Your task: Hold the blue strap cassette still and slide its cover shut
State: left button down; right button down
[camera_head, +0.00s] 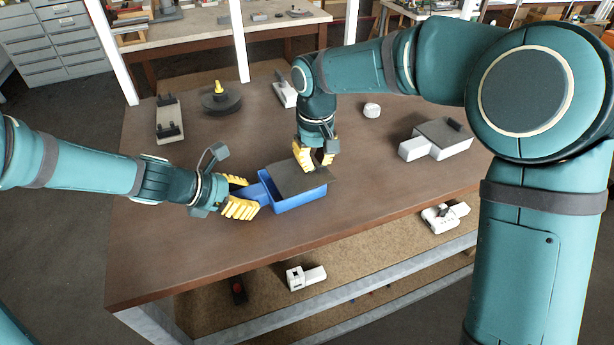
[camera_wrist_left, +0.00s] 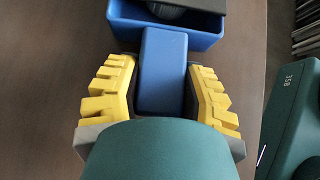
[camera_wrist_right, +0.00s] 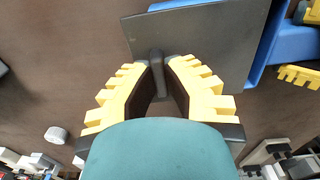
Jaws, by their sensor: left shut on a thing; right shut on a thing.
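The blue strap cassette (camera_head: 300,201) stands on the brown table, an open-topped box with a block-like handle on its left. Its dark grey cover (camera_head: 291,180) lies over much of the top, leaving a gap at the front and left. My left gripper (camera_head: 241,197) is shut on the blue handle; the left wrist view shows the handle (camera_wrist_left: 163,70) between the yellow fingers, and a dark round thing inside the box. My right gripper (camera_head: 314,160) is shut on the small dark grip (camera_wrist_right: 156,72) standing up from the cover, at the cover's far right edge.
A white cassette with a grey cover (camera_head: 437,138) stands at the right. A dark disc with a yellow knob (camera_head: 221,98), a white box-like part (camera_head: 168,120) and a small white object (camera_head: 371,110) are further back. The front table is clear.

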jog(key=shift+a+f, duration=0.1)
jog(key=shift+s+a, duration=0.25)
jog(key=shift+a, duration=0.2)
jog(key=shift+s+a, duration=0.2)
jog(key=shift+a, duration=0.25)
jog(key=c, duration=1.1)
grip_release()
jog(key=shift+o, duration=0.2)
jog(key=shift+r, duration=0.2)
jog(key=shift+r, duration=2.9)
